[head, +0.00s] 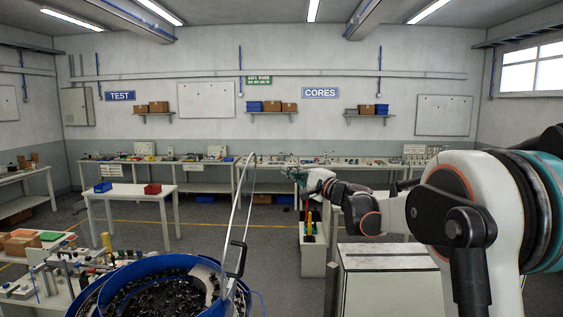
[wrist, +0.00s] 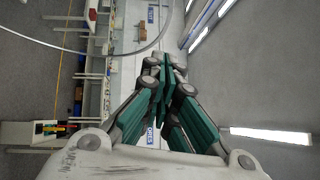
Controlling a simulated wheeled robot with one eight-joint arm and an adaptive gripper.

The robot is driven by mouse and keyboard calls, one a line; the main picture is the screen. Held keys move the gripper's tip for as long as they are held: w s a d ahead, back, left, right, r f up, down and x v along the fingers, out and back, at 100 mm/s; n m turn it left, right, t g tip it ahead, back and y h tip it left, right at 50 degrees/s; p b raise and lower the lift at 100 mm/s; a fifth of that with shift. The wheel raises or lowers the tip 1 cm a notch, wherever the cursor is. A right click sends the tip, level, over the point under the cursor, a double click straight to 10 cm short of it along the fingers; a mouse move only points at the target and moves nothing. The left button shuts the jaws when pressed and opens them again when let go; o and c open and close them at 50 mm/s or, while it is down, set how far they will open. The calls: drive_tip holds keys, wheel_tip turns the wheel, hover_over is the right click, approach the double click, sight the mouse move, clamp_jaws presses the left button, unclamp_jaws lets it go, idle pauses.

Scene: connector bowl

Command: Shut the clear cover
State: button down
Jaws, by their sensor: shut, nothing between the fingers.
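The clear cover (head: 236,218) stands open, tilted up nearly edge-on above the right side of the blue bowl (head: 128,268). A black handle (head: 238,259) is on its lower part. The bowl holds many small dark parts. My gripper (head: 290,172) is to the right of the cover's upper part in the head view, with a visible gap between them. In the wrist view, my gripper's teal fingers (wrist: 166,70) are together and empty. The thin curved rim of the cover (wrist: 130,52) shows at the upper left there, apart from the fingers.
A bench with fixtures (head: 40,275) stands at the left, beside the bowl. A white cabinet (head: 385,262) stands at the right under my arm. A white table (head: 130,190) and long benches lie farther back. The floor between is clear.

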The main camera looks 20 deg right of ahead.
drive_tip(key=s+a+p+x, duration=0.1)
drive_tip(key=p+x, duration=0.3)
drive_tip(key=x, duration=0.8)
drive_tip(key=shift+a, duration=0.85)
drive_tip(key=shift+s+r, duration=0.1)
drive_tip(key=shift+s, duration=0.05)
drive_tip(key=shift+a+r, duration=0.1)
drive_tip(key=shift+a, duration=0.05)
